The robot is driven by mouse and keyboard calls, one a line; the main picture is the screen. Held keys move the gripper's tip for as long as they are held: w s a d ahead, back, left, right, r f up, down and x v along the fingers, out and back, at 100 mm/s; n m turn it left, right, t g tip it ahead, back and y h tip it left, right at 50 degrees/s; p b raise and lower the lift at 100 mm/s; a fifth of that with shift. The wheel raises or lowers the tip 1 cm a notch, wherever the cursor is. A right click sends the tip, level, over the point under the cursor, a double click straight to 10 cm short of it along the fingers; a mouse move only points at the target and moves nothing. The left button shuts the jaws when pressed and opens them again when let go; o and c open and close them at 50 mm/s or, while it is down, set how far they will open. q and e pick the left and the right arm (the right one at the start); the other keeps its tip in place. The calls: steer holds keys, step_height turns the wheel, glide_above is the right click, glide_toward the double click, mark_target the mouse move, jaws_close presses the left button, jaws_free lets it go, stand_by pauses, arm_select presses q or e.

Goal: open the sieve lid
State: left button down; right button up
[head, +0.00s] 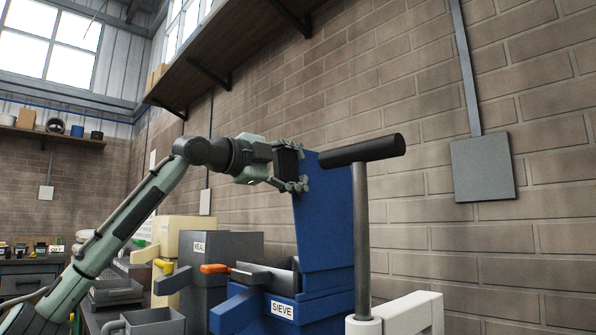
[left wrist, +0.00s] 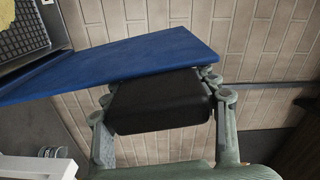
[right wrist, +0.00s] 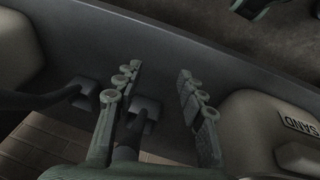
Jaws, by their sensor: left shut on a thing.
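The blue sieve lid (head: 325,215) stands raised, nearly upright, above the blue sieve (head: 318,308), which bears a SIEVE label. A black block-shaped handle (left wrist: 160,103) sticks out from the lid. My left gripper (head: 300,167) is shut on this handle, with its fingers on either side of it. In the left wrist view the lid (left wrist: 130,62) lies just beyond the handle. My right gripper (right wrist: 158,98) is open. In the right wrist view dark bars and blocks show beside its left finger; I cannot tell whether they touch it. It does not show in the head view.
A grey post with a black crossbar (head: 362,150) stands right of the lid. A grey MEAL bin (head: 225,247) and an orange-handled tool (head: 215,268) are left of the sieve. A wooden shelf (head: 235,60) hangs above. A sack labelled SAND (right wrist: 270,110) lies near my right gripper.

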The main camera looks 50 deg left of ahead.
arm_select(q)
steer(key=shift+d+f, duration=0.2)
steer(key=shift+d, duration=0.1)
steer(key=c, duration=1.1)
jaws_free()
steer(key=o, duration=0.7)
steer(key=shift+a+r, duration=0.1)
steer(key=shift+r, duration=0.1)
steer(key=shift+c, duration=0.2)
steer(key=shift+s, duration=0.1)
steer(key=shift+s+d+r, duration=0.15)
steer(key=shift+s+d, duration=0.1)
steer(key=shift+s, duration=0.6)
steer(key=s, duration=1)
steer(key=shift+f, duration=0.2)
steer(key=shift+s+d, duration=0.1)
